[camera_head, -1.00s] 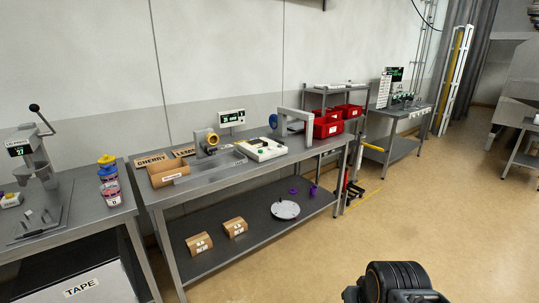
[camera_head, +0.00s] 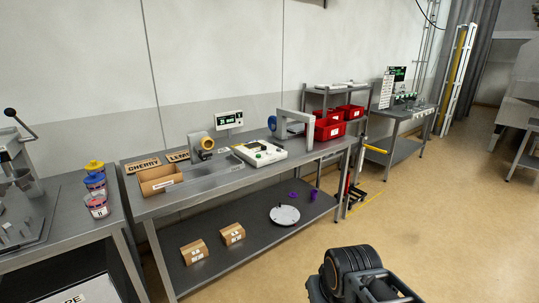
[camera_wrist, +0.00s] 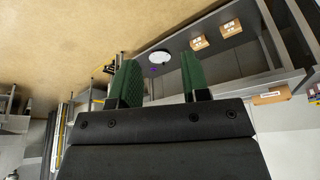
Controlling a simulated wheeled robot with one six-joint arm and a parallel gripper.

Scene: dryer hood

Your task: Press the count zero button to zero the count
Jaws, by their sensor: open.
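I cannot pick out a labelled count zero button; lettering is too small. A white box (camera_head: 259,154) with dark and green buttons lies on the long bench (camera_head: 222,178). A white-framed digital display (camera_head: 229,120) stands behind it, showing a short lit readout. A lever press (camera_head: 14,170) is cut off at the left edge, and its display is out of view. My gripper (camera_wrist: 158,76) shows in the wrist view with two green fingers wide apart and nothing between them. It is well away from the benches; only my dark arm shows at the bottom of the head view.
Lidded jars (camera_head: 96,188) stand on the left table. The floor (camera_head: 440,220) at right is clear.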

